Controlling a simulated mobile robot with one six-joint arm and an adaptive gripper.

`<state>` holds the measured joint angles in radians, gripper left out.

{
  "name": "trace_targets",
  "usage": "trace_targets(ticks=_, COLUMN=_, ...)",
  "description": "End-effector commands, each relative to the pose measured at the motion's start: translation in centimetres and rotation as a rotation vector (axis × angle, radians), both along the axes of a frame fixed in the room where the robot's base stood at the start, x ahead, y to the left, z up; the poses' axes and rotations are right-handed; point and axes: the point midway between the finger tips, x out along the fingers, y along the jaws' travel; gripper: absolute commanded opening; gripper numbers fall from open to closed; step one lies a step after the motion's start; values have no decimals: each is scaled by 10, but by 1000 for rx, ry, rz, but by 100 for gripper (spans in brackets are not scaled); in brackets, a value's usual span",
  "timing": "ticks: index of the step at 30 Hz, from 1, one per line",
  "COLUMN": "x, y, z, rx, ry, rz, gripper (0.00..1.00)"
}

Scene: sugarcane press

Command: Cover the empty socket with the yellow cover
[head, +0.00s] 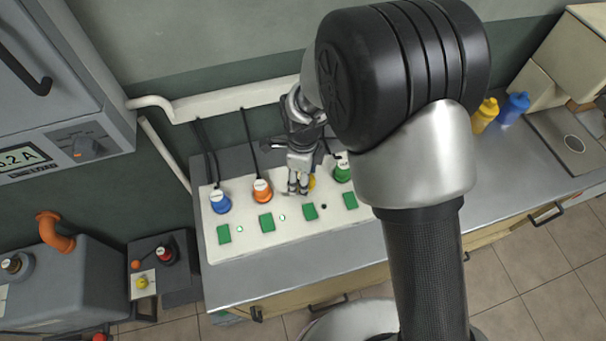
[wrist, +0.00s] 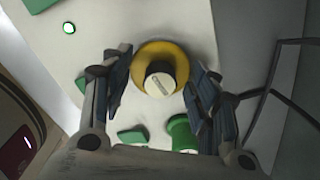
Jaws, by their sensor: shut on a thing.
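The yellow cover (wrist: 146,56) is a round yellow disc with a dark knob and pale cap in the wrist view. It lies between the fingers of my gripper (wrist: 160,82), which is shut on it. In the head view only a bit of the yellow cover (head: 312,183) shows beside my gripper (head: 298,187), which is low over the white socket panel (head: 240,250). The cover is in the row between the orange plug (head: 262,190) and the green plug (head: 343,172). The socket is hidden; I cannot tell whether the cover touches the panel.
A blue plug (head: 219,202) stands at the panel's left. Several green squares line its front, with two lit lamps and one dark dot (head: 323,206). Black cables rise behind the plugs. Yellow (head: 485,115) and blue (head: 514,107) bottles stand at the right. The counter beyond the panel's right is partly clear.

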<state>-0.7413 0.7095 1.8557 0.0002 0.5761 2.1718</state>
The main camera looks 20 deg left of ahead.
Motion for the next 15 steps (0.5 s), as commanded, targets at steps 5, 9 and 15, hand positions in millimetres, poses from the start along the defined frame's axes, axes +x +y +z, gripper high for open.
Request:
trace_targets(ticks=5, x=0, y=0, z=-4, rx=0, ry=0, rz=0, gripper=33)
trace_targets(ticks=9, x=0, y=0, z=-7, rx=0, ry=0, rz=0, gripper=33)
trace_targets(ticks=15, x=0, y=0, z=-9, rx=0, ry=0, rz=0, gripper=59)
